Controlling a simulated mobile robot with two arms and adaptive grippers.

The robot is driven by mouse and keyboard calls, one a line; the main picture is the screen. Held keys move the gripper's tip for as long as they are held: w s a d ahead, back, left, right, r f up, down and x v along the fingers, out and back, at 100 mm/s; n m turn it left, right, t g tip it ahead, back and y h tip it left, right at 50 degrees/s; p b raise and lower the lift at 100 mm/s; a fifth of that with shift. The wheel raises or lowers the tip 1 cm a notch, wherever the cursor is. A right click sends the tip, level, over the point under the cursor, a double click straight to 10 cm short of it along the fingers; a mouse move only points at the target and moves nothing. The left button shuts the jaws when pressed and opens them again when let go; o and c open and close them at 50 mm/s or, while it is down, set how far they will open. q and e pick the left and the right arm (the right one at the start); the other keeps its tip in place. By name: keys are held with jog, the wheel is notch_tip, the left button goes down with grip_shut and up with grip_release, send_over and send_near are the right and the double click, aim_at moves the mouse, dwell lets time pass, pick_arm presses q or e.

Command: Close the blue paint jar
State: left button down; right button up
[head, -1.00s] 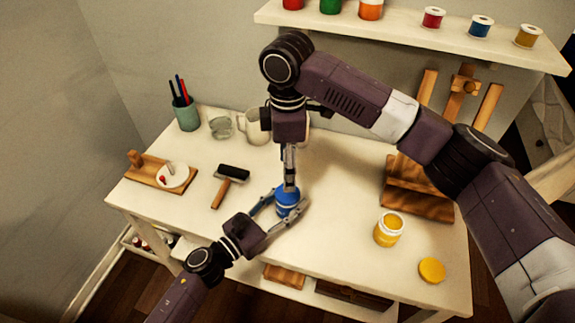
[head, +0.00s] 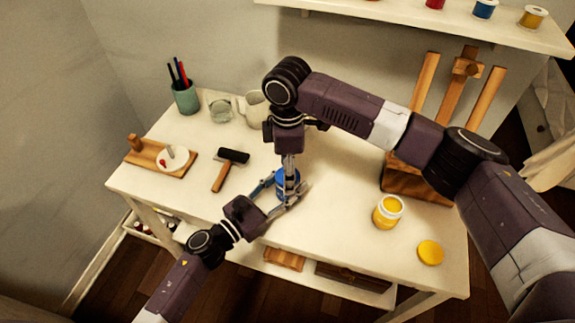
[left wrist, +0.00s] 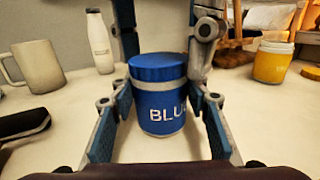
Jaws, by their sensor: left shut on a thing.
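The blue paint jar (left wrist: 160,112) stands upright on the table, with its lettering facing the left wrist camera. Its blue lid (left wrist: 158,66) sits level on top, with no clear gap visible. My left gripper (head: 287,188) is shut on the jar from the front, one finger on each side of the body. My right gripper (head: 288,172) points straight down from above. In the left wrist view its fingers flank the lid; whether they grip it is unclear. In the head view the grippers hide most of the jar.
An open yellow jar (head: 387,212) and its yellow lid (head: 430,252) are on the right. A roller (head: 226,170), a board with a palette (head: 160,158), a pen cup (head: 186,97), a glass (head: 220,107) and a mug (head: 252,108) are on the left and back. An easel (head: 415,183) stands back right.

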jog(key=c, duration=1.2)
jog(key=shift+m, duration=0.9)
jog(key=o, duration=1.3)
jog(key=shift+c, duration=0.2)
jog(key=shift+r, duration=0.1)
jog(key=shift+r, duration=2.2)
jog(key=shift+c, duration=0.3)
